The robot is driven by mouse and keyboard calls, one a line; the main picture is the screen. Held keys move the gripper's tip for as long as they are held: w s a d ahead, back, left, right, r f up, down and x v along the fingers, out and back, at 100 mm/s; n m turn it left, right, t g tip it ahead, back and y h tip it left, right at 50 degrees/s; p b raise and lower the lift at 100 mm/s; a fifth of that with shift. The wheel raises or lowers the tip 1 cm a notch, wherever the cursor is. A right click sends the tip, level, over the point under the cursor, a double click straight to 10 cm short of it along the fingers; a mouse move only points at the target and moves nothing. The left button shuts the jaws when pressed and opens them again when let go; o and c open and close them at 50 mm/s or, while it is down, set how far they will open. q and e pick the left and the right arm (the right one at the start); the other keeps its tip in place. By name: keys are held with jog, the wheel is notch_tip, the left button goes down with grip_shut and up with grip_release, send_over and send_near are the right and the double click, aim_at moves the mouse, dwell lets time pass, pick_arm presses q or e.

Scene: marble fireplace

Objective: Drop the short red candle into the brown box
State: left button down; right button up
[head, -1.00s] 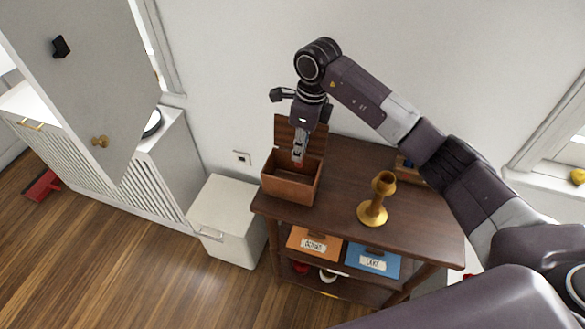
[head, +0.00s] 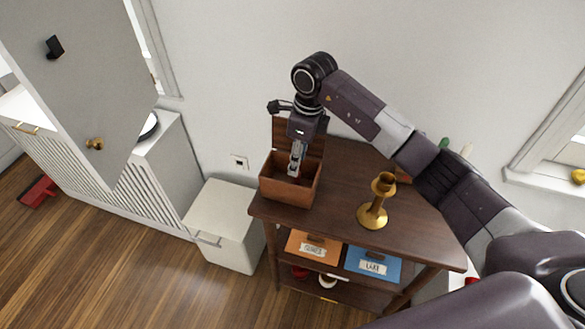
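The brown box (head: 289,192) stands with its lid up at the left end of the dark wooden shelf table. My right gripper (head: 294,171) points straight down into the box's opening, its fingertips below the rim line. The fingers look close together, but I cannot make out whether they are shut on something. The short red candle cannot be clearly made out now; the fingertips and the box's front wall hide most of the inside. My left gripper is not in view.
A brass candlestick (head: 374,204) stands on the table (head: 337,199) to the right of the box. An orange box (head: 313,247) and a blue box (head: 373,264) sit on the shelf below. A white bin (head: 224,222) stands left of the table.

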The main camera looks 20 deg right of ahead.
notch_tip(320, 180, up, 12)
jog(key=d, duration=0.1)
jog(key=shift+s, duration=0.4)
jog(key=shift+d+f, duration=0.1)
